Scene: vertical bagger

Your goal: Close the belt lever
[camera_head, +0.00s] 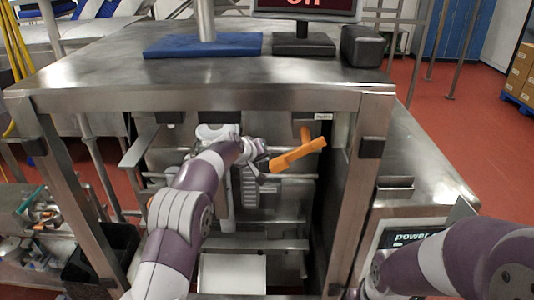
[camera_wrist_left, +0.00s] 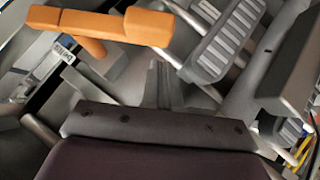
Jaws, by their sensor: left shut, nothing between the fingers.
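The orange belt lever (camera_head: 298,155) is inside the machine frame in the head view, its handle slanting up to the right. In the left wrist view the orange lever (camera_wrist_left: 95,24) spans the upper left, with a thick rounded end near the top middle. My left gripper (camera_head: 263,174) is just left of the lever's lower end in the head view. In the wrist view its shut, empty fingers (camera_wrist_left: 164,68) point below the lever's rounded end. Whether they touch the lever cannot be told. My right arm shows at the lower right; its gripper is out of view.
A steel tabletop (camera_head: 110,72) and frame posts (camera_head: 365,170) surround the opening above and beside my left arm. A grey ribbed part (camera_wrist_left: 222,42) and metal rods sit right of the lever in the wrist view. A control box marked "power" (camera_head: 410,238) is at right.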

